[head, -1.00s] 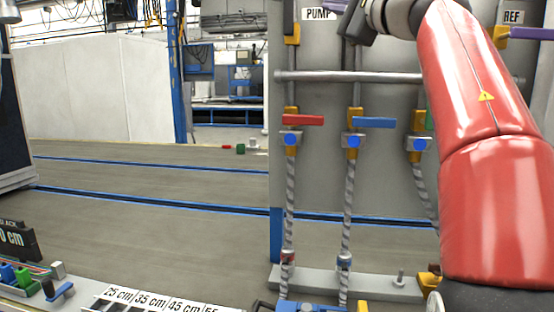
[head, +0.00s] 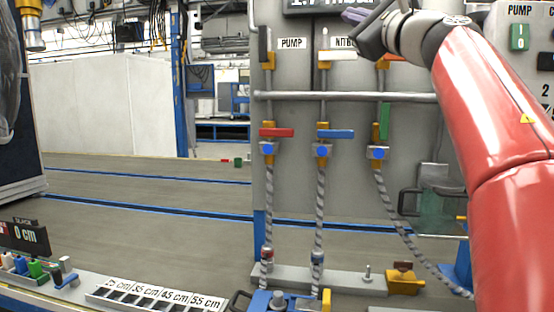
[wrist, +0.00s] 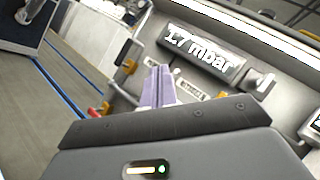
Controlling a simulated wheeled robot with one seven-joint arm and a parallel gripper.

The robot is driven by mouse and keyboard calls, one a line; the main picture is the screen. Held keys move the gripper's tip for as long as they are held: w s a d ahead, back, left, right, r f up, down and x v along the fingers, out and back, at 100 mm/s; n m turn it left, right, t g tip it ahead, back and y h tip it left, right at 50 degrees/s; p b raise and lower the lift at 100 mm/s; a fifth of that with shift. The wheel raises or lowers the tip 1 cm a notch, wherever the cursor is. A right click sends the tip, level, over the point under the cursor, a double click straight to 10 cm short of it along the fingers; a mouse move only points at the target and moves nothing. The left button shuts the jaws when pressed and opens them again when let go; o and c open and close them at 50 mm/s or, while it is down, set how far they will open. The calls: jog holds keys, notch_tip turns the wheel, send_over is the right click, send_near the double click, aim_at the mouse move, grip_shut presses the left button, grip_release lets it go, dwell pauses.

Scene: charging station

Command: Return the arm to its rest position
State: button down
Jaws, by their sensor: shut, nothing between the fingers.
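My red arm comes in from the right side of the head view and bends at the top, in front of the grey charging panel (head: 340,120). My gripper (head: 354,15) is at the top of the head view, beside the panel's upper valves and pointing left. In the wrist view its two lavender fingers (wrist: 158,75) stand together, shut with nothing between them. The gripper touches nothing that I can see. A pressure display (wrist: 203,50) reading 1.7 mbar lies beyond the fingers in the wrist view.
A red-handled valve (head: 277,133), a blue-handled valve (head: 336,134) and a green-handled valve (head: 384,120) sit below a horizontal rail (head: 340,97). Braided hoses hang below them. A pump button box (head: 520,38) is at the right. The floor at left is open.

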jog(key=s+d+f+m+h, duration=0.1)
jog(key=d+f+m+h, duration=0.25)
jog(key=m, duration=0.55)
jog(key=s+d+f+m+t+h, duration=0.1)
jog(key=s+d+f+m+h, duration=0.15)
jog(key=m+h, duration=0.45)
jog(key=s+d+f+m+h, duration=0.15)
jog(key=d+f+m, duration=0.25)
jog(key=m, duration=0.7)
notch_tip(320, 180, down, 12)
jog(key=s+m+g+h, duration=0.2)
jog(key=m+g+h, duration=0.15)
jog(key=m, duration=0.55)
jog(key=s+a+f+m+g+y, duration=0.1)
jog(key=s+a+f+m+g, duration=0.2)
jog(key=s+f, duration=0.4)
jog(key=s+a+f+m+g+y, duration=0.2)
jog(key=s+f+m+g, duration=0.3)
jog(key=f, duration=1.2)
jog(key=s+a+f+m+g+y, duration=0.2)
jog(key=s+a+f+m+g, duration=0.2)
jog(key=s+f+m, duration=0.3)
notch_tip(320, 180, down, 5)
jog(key=shift+s+f, duration=0.1)
jog(key=shift+s, duration=0.8)
